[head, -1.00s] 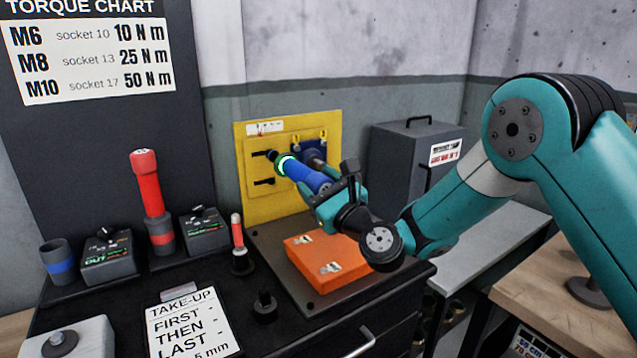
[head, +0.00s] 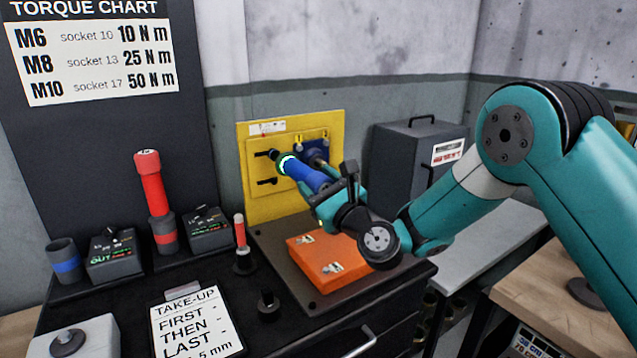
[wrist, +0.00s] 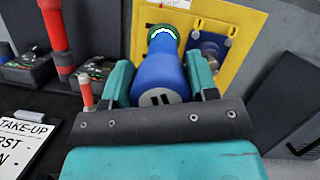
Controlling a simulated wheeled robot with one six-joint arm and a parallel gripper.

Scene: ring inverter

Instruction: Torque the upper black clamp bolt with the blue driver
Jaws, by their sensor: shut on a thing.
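My gripper (head: 335,195) is shut on the blue driver (head: 302,173) and holds it pointing at the yellow panel (head: 250,201). The driver has a lit green ring near its front end. In the wrist view the blue driver (wrist: 160,75) sits between my two teal fingers, its ring showing green and white. The driver's tip is at or very near the upper black clamp bolt (head: 264,154) on the panel; I cannot tell whether they touch. The lower black clamp bolt (head: 266,181) is on the panel below it.
A blue block with a metal round part (head: 316,160) is on the panel right of the driver. An orange box (head: 325,268) lies below my gripper. A red driver (head: 150,185) stands in a holder at left. A grey cabinet (head: 400,165) stands right of the panel.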

